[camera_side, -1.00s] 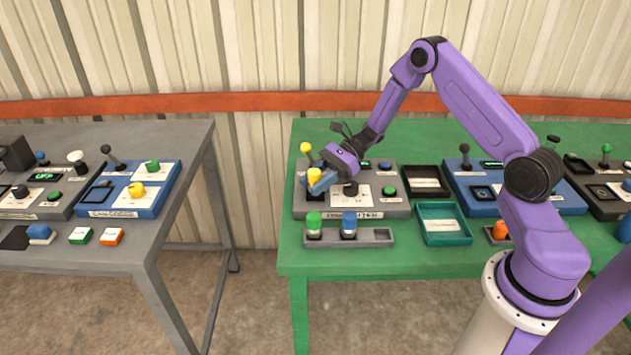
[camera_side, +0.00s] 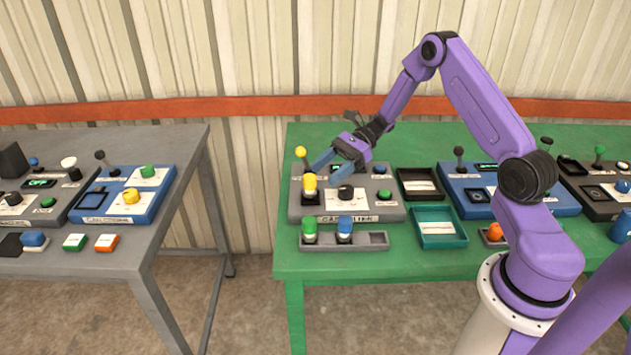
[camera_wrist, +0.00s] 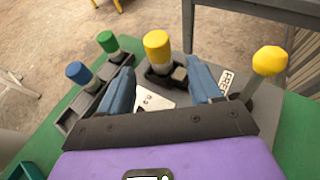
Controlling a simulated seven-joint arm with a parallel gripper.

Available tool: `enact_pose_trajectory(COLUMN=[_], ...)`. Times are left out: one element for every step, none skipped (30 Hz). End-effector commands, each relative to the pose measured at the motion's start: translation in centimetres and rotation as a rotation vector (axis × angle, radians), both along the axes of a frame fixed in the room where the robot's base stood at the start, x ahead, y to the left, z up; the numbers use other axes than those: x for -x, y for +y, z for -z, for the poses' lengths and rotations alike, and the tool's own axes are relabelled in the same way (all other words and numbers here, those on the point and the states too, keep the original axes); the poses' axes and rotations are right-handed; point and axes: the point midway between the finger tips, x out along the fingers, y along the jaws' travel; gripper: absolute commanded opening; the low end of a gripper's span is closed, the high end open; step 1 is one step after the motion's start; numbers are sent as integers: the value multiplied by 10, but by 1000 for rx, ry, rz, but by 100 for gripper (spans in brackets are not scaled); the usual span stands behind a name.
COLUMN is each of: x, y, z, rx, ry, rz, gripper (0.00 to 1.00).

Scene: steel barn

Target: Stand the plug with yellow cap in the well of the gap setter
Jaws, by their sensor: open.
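The plug with yellow cap (camera_side: 310,184) stands upright at the dark square well (camera_side: 311,199) on the left of the grey gap setter (camera_side: 350,210). In the wrist view the yellow-capped plug (camera_wrist: 158,50) stands at the black-rimmed well (camera_wrist: 178,76), beyond my fingertips. Its lower end is hidden inside the rim. My gripper (camera_side: 334,164) is open, with blue fingers up and back to the right of the plug, apart from it. In the wrist view my open fingers (camera_wrist: 163,85) have nothing between them but the panel behind.
A grey rack (camera_side: 370,240) in front holds a green-capped plug (camera_side: 309,231) and a blue-capped plug (camera_side: 345,229); its right slot is empty. A yellow-knobbed lever (camera_side: 301,153) rises behind the well. A teal tray (camera_side: 439,241) and black tray (camera_side: 421,197) lie right.

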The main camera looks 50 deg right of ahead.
Motion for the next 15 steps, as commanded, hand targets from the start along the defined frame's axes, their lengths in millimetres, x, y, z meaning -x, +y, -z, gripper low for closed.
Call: enact_pose_trajectory(x=[1, 2, 3, 4, 5, 6, 6, 6, 7, 8, 8, 8, 9, 9, 9], y=[-10, -15, -22, -26, -30, -35, -38, -41, -45, -46, -48, -50, -51, -52, -52], z=[-4, -6, -9, -11, -13, -15, -16, -17, -19, -20, -20, -21, -21, -22, -22], rx=[1, 0, 1, 0, 1, 0, 0, 1, 1, 0, 0, 0, 0, 0, 1], ry=[-1, -2, -2, -2, -2, -1, -2, -1, -1, -1, -1, -1, -1, -1, 0], rz=[3, 2, 2, 2, 1, 1, 1, 1, 1, 0, 0, -1, -1, -1, -2], gripper=[64, 64, 64, 64, 64, 64, 64, 64, 64, 64, 64, 64, 64, 64, 64])
